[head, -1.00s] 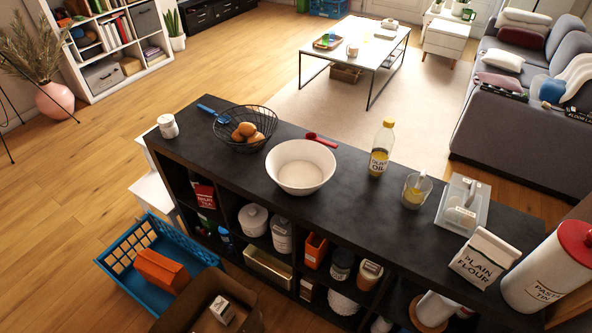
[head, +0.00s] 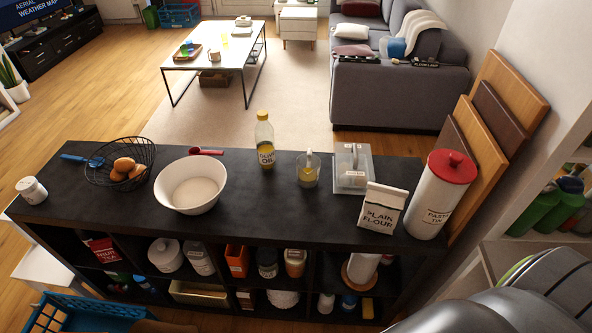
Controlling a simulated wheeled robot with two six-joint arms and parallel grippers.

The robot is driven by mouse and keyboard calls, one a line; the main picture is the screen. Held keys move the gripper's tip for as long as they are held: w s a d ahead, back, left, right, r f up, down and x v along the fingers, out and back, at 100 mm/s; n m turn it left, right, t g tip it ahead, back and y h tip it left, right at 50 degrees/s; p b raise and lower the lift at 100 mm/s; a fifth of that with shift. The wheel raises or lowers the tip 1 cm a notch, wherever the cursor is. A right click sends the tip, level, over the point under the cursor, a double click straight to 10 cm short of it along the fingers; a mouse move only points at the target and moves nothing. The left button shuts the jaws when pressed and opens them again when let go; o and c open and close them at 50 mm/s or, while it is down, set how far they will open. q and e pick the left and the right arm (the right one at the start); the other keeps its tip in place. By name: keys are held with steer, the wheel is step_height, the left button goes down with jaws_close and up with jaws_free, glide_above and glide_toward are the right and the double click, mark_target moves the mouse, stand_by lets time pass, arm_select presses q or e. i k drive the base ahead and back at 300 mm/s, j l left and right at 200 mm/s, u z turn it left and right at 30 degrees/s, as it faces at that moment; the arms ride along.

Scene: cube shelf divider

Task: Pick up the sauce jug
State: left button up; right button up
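A small clear jug (head: 308,171) with yellow liquid stands upright on the dark top of the cube shelf (head: 250,205), right of the oil bottle (head: 265,142). I see no label on it and cannot tell if it is the sauce jug. A clear lidded box (head: 352,167) stands just right of it. Neither of my grippers is in view.
A white bowl (head: 190,186), wire basket (head: 120,165), red scoop (head: 206,151), flour bag (head: 383,207) and pasta tin (head: 440,195) stand on the shelf top. Boards (head: 500,120) lean at the right. The cubes below hold jars and boxes. The shelf top before the jug is clear.

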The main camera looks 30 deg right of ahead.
mark_target(308, 165)
steer(key=i+z, duration=0.15)
steer(key=z, duration=0.95)
